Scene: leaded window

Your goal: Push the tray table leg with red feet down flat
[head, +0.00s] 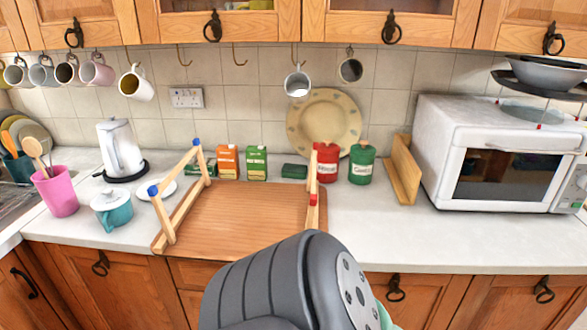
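The tray table (250,215) lies upside down on the counter, its wooden underside facing up. Its leg with red feet (312,180) stands up at the right side, seen nearly edge-on, with the red feet at the top. The leg with blue feet (176,166) stands up at the left side, leaning a little left. A grey part of my arm covers the front right of the tray and hides the lower end of the near red-footed post. Neither gripper shows in the head view.
Behind the tray stand an orange box (228,162), a green box (257,164), a red canister (327,163) and a green canister (362,163). A teal pot (112,210) stands left, a microwave (500,155) right. The counter between tray and microwave is clear.

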